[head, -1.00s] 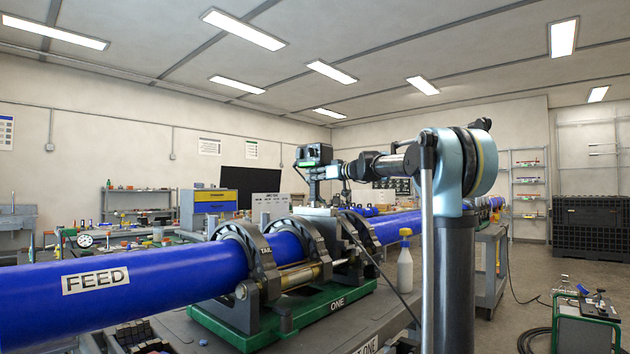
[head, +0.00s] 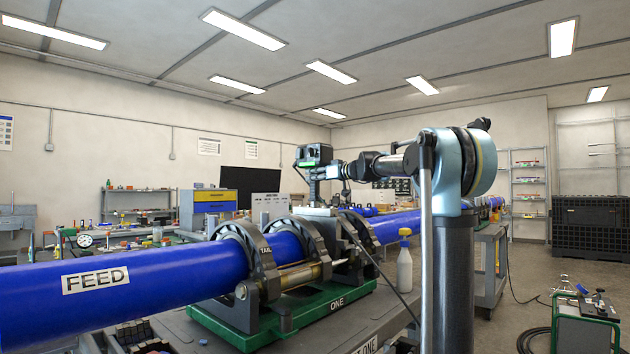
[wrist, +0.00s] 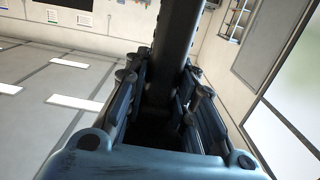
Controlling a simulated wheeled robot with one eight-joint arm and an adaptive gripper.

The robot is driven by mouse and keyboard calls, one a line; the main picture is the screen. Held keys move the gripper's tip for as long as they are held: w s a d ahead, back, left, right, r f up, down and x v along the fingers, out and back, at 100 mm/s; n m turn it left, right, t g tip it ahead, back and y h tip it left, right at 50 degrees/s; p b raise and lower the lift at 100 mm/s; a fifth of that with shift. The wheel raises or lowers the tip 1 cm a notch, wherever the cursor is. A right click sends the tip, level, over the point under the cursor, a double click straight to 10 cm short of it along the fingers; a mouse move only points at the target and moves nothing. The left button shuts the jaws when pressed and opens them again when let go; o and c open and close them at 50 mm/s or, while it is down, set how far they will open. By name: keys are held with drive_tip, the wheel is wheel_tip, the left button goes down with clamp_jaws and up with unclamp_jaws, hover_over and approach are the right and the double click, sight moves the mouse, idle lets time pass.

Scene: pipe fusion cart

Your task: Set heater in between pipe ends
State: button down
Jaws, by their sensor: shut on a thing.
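The heater (head: 314,155) shows in the head view as a dark box with a green panel, on a dark stem above the gap between the clamps. My gripper (head: 322,172) is shut on its stem from the right. In the wrist view my gripper (wrist: 168,88) has its jaws on both sides of the dark stem (wrist: 180,40). The blue FEED pipe (head: 150,268) enters from the left, and another blue pipe (head: 398,226) runs to the right. The pipe ends and the heater's lower part are hidden.
Dark ring clamps (head: 238,248) hold the pipe on a green base (head: 235,322) on the grey cart. A black cable hangs near the clamps. A green-and-grey machine (head: 585,318) stands on the floor at right.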

drive_tip(key=shift+w+d, duration=0.2)
idle(0.6)
drive_tip(key=c, duration=1.2)
unclamp_jaws()
drive_tip(key=shift+c, duration=0.2)
drive_tip(key=shift+w+f, duration=0.1)
drive_tip(key=shift+f, duration=0.1)
drive_tip(key=v, duration=1.2)
drive_tip(key=shift+r, duration=0.2)
